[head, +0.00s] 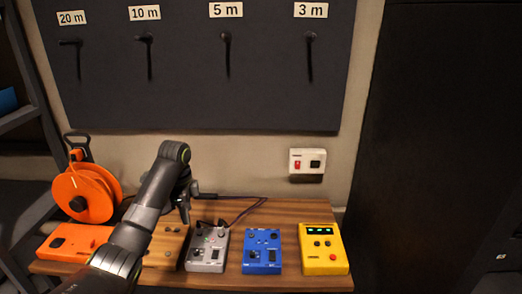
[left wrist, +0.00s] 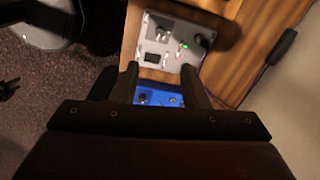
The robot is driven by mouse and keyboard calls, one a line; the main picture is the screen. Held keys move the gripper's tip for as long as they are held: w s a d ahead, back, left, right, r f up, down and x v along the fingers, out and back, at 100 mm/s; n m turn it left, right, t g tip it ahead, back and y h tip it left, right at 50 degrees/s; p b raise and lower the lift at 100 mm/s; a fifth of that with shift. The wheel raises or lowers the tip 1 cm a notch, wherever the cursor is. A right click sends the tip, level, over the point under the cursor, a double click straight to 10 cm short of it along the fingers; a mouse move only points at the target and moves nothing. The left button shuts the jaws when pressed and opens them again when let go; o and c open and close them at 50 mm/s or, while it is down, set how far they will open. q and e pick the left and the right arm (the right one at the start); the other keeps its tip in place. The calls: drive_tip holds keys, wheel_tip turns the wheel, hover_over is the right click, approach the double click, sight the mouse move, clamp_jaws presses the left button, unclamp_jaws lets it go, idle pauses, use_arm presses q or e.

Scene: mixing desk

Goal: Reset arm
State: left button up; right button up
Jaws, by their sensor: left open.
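My left arm comes in from the lower left in the head view, and its gripper (head: 184,208) hangs above the desk just left of the grey box (head: 207,247). In the left wrist view my left gripper (left wrist: 163,70) shows two fingers spread apart with nothing held between them. Beyond the fingers lie the grey box (left wrist: 170,45), with a small green light, and the blue box (left wrist: 158,96), partly hidden by the gripper. My right gripper is in neither view.
The wooden desk (head: 285,212) also bears a blue box (head: 262,250), a yellow box (head: 322,250), an orange cable reel (head: 85,193) and an orange box (head: 70,241). A dark cable (head: 238,214) runs behind the grey box. A wall switch (head: 307,161) and hook board (head: 190,80) are behind.

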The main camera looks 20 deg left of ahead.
use_arm(q)
drive_tip(key=s+d+f+n+t, duration=0.1)
drive_tip(key=s+d+f+n, duration=0.15)
drive_tip(key=s+f, duration=0.55)
drive_tip(key=s+d+f+n, duration=0.2)
drive_tip(key=s+f+n, duration=0.1)
drive_tip(key=s+f, duration=0.5)
drive_tip(key=s+d+r+n+t+y, duration=0.15)
drive_tip(key=s+n, duration=0.25)
drive_tip(key=s, duration=0.7)
drive_tip(key=s+d+r+n+t, duration=0.15)
drive_tip(key=s+n, duration=0.25)
drive_tip(key=s, duration=0.8)
wheel_tip(320, 180, down, 30)
drive_tip(key=a+g+b, duration=0.1)
drive_tip(key=g+b, duration=0.1)
drive_tip(key=b, duration=0.3)
drive_tip(key=s+f+b, duration=0.2)
drive_tip(key=s+f, duration=0.5)
drive_tip(key=f, duration=0.2)
drive_tip(key=s+d+f+g+b, duration=0.1)
drive_tip(key=s+f, duration=0.6)
drive_tip(key=f, duration=0.3)
drive_tip(key=shift+s+f+h+b, duration=0.25)
drive_tip(key=shift+s+h+b, duration=0.1)
drive_tip(key=shift+s+b, duration=0.05)
